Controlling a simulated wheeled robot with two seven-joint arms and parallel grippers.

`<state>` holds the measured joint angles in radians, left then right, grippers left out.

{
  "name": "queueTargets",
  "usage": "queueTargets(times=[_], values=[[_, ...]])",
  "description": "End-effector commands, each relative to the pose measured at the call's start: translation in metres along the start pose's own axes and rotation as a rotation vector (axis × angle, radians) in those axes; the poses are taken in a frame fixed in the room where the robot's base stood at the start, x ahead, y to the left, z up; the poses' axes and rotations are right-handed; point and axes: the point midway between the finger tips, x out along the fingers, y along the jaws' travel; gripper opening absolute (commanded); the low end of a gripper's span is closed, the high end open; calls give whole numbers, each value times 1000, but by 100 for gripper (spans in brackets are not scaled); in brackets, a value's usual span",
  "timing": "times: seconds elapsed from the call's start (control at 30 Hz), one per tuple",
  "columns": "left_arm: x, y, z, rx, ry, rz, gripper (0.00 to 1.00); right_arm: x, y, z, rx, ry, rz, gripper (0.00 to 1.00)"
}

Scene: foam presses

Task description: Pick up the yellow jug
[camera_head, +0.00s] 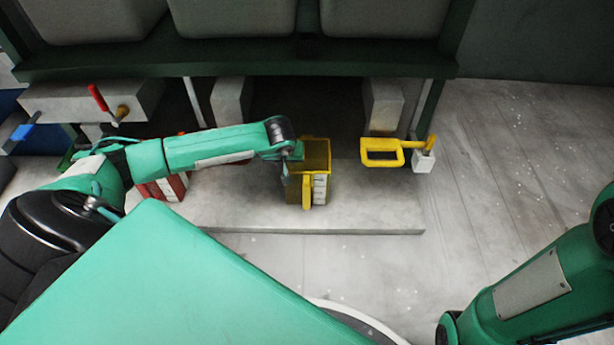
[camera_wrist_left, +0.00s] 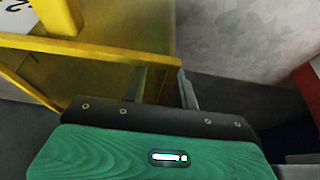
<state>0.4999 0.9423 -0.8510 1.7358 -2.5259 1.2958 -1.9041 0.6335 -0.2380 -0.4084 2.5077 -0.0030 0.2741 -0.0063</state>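The yellow jug (camera_head: 318,155) stands upright on the pale slab under the press, its open top facing up and its handle (camera_head: 307,192) toward me. A white marked strip shows on its side. My left gripper (camera_head: 287,172) is at the jug's left rim, pointing down. In the left wrist view the jug (camera_wrist_left: 120,30) fills the upper left. The left gripper's fingers (camera_wrist_left: 164,88) are apart, one inside the jug and one outside, with the wall between them; a gap shows at the inner finger. My right gripper is out of view; only its arm shows at lower right.
A yellow bar handle (camera_head: 382,153) with a pale block sits right of the jug. A red and white container (camera_head: 170,188) stands to the left, partly behind my left arm. The press frame (camera_head: 240,62) overhangs behind. Floor at right is clear.

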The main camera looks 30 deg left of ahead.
Motion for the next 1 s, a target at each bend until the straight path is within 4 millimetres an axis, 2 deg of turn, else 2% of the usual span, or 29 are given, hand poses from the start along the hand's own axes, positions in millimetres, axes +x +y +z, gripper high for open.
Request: queueTargets(times=[0.53,0.57,0.7,1.0], values=[[4,0,2,0,0,0,29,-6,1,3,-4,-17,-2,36],[4,0,2,0,0,0,27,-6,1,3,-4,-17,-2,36],[4,0,2,0,0,0,0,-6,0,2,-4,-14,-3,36],[4,0,2,0,0,0,0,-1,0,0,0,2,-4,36]])
